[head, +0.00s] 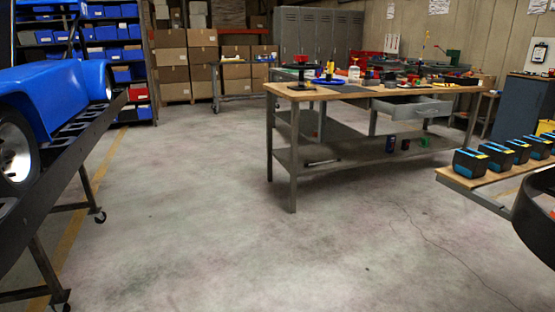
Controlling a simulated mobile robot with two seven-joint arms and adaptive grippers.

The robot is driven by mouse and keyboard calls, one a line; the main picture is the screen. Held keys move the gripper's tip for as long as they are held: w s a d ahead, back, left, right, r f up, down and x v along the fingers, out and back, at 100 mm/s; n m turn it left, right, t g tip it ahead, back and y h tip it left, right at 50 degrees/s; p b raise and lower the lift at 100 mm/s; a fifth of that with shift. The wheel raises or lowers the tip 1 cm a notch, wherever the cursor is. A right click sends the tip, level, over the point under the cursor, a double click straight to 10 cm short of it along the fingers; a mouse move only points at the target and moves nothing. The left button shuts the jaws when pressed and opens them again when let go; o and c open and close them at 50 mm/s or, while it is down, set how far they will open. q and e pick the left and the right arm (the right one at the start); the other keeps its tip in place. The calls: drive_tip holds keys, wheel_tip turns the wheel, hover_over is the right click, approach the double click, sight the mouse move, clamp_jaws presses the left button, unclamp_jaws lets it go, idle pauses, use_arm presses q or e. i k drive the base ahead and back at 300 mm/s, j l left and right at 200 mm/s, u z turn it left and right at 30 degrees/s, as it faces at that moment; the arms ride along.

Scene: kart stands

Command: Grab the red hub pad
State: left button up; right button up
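A small red piece (302,59) sits on top of a black round stand (301,85) at the left end of the workbench (380,91). It may be the red hub pad, but it is too small and far off to be sure. Other small red items lie farther back on the same bench, too small to tell apart. Neither of my grippers is in view.
A blue kart (45,90) rests on a dark wheeled stand (75,140) at the left. Several black-and-blue boxes (470,163) line a low bench at the right. A dark curved object (538,222) fills the right edge. The middle floor (200,200) is clear.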

sight(298, 58)
drive_tip(key=i, duration=0.85)
drive_tip(key=i+z, duration=0.15)
drive_tip(key=i, duration=0.75)
drive_tip(key=i+j+z, duration=0.1)
drive_tip(key=i+z, duration=0.2)
drive_tip(key=i, duration=0.2)
drive_tip(key=i+j+z, duration=0.25)
drive_tip(key=i, duration=0.25)
drive_tip(key=i+j+z, duration=0.3)
drive_tip(key=i, duration=0.15)
drive_tip(key=i+l, duration=0.05)
